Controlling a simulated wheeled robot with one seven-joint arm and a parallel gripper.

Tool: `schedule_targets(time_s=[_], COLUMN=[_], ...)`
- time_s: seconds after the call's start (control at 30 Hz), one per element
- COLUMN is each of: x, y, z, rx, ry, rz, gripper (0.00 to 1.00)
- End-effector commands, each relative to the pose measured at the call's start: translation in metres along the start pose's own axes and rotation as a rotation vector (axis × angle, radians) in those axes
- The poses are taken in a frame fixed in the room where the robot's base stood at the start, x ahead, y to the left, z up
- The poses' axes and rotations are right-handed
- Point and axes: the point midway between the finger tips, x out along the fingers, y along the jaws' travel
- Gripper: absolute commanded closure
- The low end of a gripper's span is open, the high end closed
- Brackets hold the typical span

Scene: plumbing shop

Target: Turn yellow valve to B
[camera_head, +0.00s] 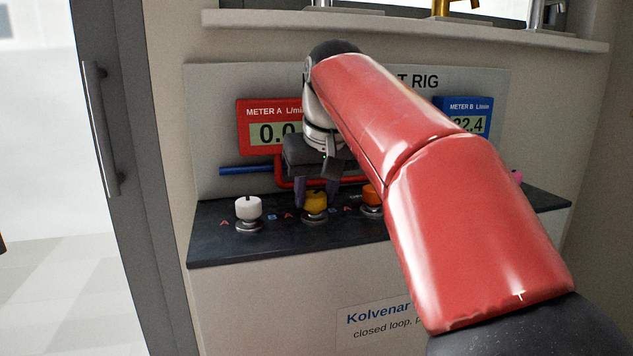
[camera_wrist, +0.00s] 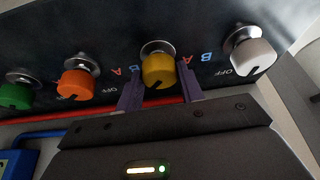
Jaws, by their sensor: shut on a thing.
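The yellow valve knob (camera_head: 315,203) sits on a short metal stem on the dark panel, between a white and an orange knob. In the wrist view the yellow knob (camera_wrist: 158,70) shows a dark pointer mark on its lower side, aimed down and slightly left. A red A (camera_wrist: 187,60) is printed to its right and a blue B (camera_wrist: 134,71) to its left in that view. My gripper (camera_wrist: 158,85) is shut on the yellow knob, one purple finger on each side. My arm hides part of the panel in the head view.
Close neighbours are the white knob (camera_head: 248,208) and the orange knob (camera_head: 372,196); a green knob (camera_wrist: 14,95) is further along. Red meter A (camera_head: 255,125) reads about 0.0, partly covered. Blue meter B (camera_head: 470,108) is partly hidden, ending in 2.4. Pipes run behind.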

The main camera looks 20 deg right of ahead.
Motion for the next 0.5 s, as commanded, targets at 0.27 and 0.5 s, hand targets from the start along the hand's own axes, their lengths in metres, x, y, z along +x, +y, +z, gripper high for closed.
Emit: schedule_targets(time_s=[0.27, 0.5], x=[-0.0005, 0.0002], y=[-0.0016, -0.0022], z=[-0.0003, -0.0003], rx=[0.181, 0.275], ry=[-0.001, -0.001], rz=[0.076, 0.114], gripper=[0.85, 0.85])
